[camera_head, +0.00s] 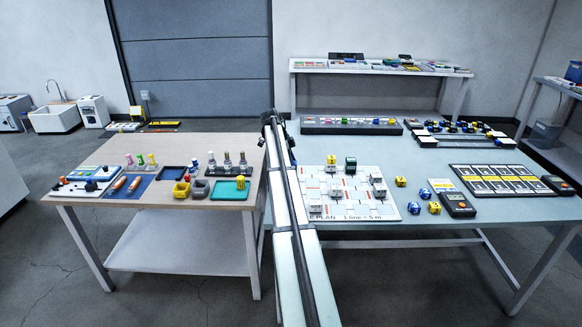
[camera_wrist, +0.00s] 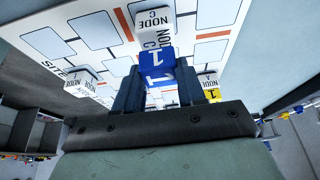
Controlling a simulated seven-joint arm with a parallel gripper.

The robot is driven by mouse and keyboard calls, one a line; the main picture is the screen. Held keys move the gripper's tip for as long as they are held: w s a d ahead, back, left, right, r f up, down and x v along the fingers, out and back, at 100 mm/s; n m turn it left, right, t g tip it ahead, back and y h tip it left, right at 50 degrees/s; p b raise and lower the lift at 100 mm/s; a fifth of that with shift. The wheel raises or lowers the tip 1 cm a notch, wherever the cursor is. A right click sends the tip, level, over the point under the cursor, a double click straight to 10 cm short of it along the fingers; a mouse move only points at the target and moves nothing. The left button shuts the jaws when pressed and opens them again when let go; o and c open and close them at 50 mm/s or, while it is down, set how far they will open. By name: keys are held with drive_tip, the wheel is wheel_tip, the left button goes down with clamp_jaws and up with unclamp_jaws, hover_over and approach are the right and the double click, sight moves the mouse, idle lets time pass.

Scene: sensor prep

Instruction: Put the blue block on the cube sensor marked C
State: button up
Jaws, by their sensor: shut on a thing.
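In the wrist view my gripper (camera_wrist: 158,82) is shut on the blue block (camera_wrist: 154,73), which has a white 1 on its faces. Directly beyond the block is the white cube sensor marked C (camera_wrist: 152,19), standing on the site plan board (camera_wrist: 228,14). The block overlaps the near part of this cube in the picture; I cannot tell whether they touch. In the head view the board (camera_head: 334,196) carries several white cubes, but their letters are too small to read. My arm crosses the middle there, and I cannot make out my fingers or the held block.
In the wrist view, a cube marked A (camera_wrist: 207,79) is at right with a yellow block (camera_wrist: 213,95) near it.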

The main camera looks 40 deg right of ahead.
drive_tip(key=shift+f, duration=1.15)
drive_tip(key=shift+f, duration=0.15)
drive_tip(key=o, duration=1)
drive_tip(key=v, duration=1.2)
